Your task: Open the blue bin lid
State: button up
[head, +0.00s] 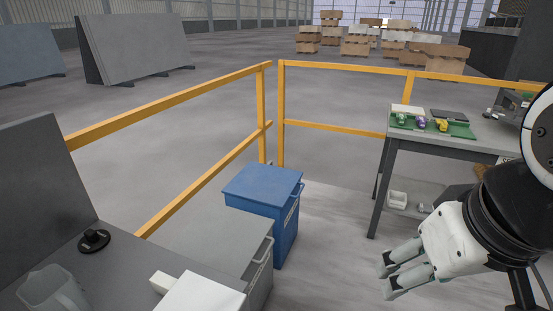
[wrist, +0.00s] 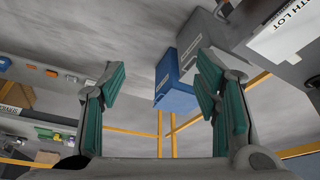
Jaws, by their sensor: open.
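The blue bin (head: 266,208) stands on the floor in the middle of the head view, and its flat blue lid (head: 262,183) lies shut on top. It also shows in the wrist view (wrist: 172,85), where the picture is upside down, beyond my gripper's fingers. My gripper (head: 388,277) is at the lower right of the head view, to the right of the bin and well apart from it. Its fingers (wrist: 158,90) are spread open with nothing between them in the wrist view.
A grey bin (head: 258,262) stands just in front of the blue one, beside a grey counter (head: 110,265). Yellow railings (head: 262,110) run behind. A table (head: 450,140) with a green tray stands at right. Floor between the blue bin and table is clear.

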aim_at(264, 184)
jog(key=i+l+u, duration=0.1)
jog(key=i+l, duration=0.25)
jog(key=i, duration=0.3)
jog(key=i+l+u, duration=0.15)
jog(key=i+l, duration=0.3)
jog(key=i, duration=0.2)
jog(key=i+l+u, duration=0.1)
jog(key=i+l, duration=0.35)
jog(key=i, duration=0.15)
